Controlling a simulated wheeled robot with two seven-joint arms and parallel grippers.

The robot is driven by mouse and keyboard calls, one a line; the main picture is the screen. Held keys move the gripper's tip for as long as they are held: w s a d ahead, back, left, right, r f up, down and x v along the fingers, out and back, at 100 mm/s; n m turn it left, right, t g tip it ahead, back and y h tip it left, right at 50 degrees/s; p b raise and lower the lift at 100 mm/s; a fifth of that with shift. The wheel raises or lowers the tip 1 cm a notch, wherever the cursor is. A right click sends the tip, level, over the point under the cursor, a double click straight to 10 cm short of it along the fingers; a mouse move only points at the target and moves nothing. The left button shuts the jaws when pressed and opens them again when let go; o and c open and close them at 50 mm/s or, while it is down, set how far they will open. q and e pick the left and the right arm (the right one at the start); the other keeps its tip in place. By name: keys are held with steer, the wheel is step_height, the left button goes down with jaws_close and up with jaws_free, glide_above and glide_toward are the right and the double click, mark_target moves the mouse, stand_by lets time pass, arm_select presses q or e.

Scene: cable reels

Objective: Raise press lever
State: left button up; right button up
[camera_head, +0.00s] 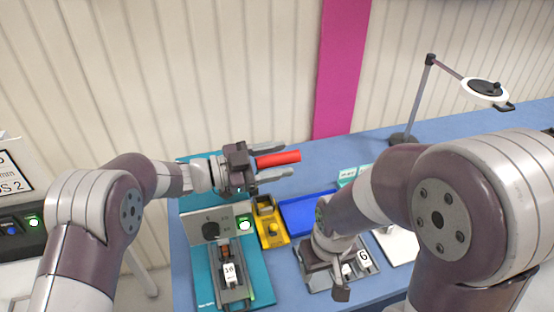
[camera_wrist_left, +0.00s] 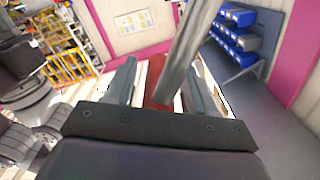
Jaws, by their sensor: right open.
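The press lever's red handle (camera_head: 278,158) lies between the fingers of my left gripper (camera_head: 280,161) in the head view, with gaps to the fingers. The red handle (camera_wrist_left: 153,88) also shows between the two fingers in the left wrist view, below a grey rod (camera_wrist_left: 190,45) that crosses the picture. My left gripper is open around it. The grey press (camera_head: 222,222), with a dial and a lit green button, stands on a teal base plate (camera_head: 261,287). My right gripper (camera_head: 326,275) is open and points down over a grey tray (camera_head: 312,283); its arm partly hides it.
A white block marked 10 (camera_head: 231,273) sits at the press, and one marked 6 (camera_head: 364,258) at the grey tray. A yellow holder (camera_head: 266,212) and blue tray (camera_head: 308,214) lie between. A magnifier lamp (camera_head: 485,92) stands behind right. The wall closes the back.

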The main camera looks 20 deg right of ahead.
arm_select(q)
steer(key=shift+w, duration=0.1)
steer(key=a+b, duration=0.6)
steer(key=a, duration=0.6)
steer(key=shift+s+a, duration=0.25)
steer(key=shift+a, duration=0.15)
